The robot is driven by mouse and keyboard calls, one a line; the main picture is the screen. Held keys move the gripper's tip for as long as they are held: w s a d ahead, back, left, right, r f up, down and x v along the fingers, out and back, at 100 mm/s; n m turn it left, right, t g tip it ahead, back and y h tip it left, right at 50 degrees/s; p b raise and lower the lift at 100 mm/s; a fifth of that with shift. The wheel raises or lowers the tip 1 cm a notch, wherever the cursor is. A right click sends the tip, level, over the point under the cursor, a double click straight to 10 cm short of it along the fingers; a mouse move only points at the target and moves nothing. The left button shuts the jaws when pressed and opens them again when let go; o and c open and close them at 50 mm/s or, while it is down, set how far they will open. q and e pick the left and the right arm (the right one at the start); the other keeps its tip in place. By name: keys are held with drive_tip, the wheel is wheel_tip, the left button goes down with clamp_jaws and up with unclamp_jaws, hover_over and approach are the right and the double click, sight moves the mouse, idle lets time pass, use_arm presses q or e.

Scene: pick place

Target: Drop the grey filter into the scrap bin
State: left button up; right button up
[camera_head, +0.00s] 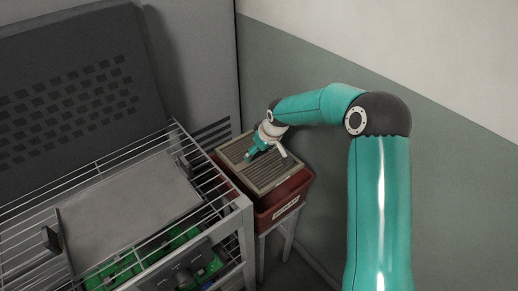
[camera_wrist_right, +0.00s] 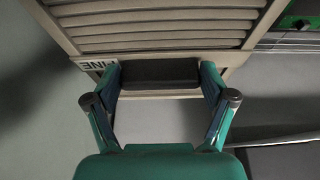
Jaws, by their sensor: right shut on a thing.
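The grey filter (camera_head: 272,176) is a slatted panel in a pale frame. In the head view it lies over the red scrap bin (camera_head: 286,199) and covers most of its opening. I cannot tell whether it touches the rim. My right gripper (camera_head: 252,153) reaches in from the right above it. In the right wrist view the gripper (camera_wrist_right: 160,76) is shut on a dark grip piece at the edge of the filter (camera_wrist_right: 155,30), with part of a printed label beside the left finger. The bin's inside is hidden. My left gripper is out of view.
The bin stands on a pale stand (camera_head: 262,255) in the corner. A wire rack (camera_head: 245,225) with a grey panel (camera_head: 130,215) and green circuit boards (camera_head: 135,262) is close on the left. A dark perforated panel (camera_head: 70,95) leans behind. Walls close the back and right.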

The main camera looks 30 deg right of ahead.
sight(261, 159)
drive_tip(key=shift+f+b, duration=2)
drive_tip(key=shift+f, duration=0.55)
drive_tip(key=o, duration=1.1)
drive_tip(key=shift+s, duration=0.1)
drive_tip(key=v, duration=1.2)
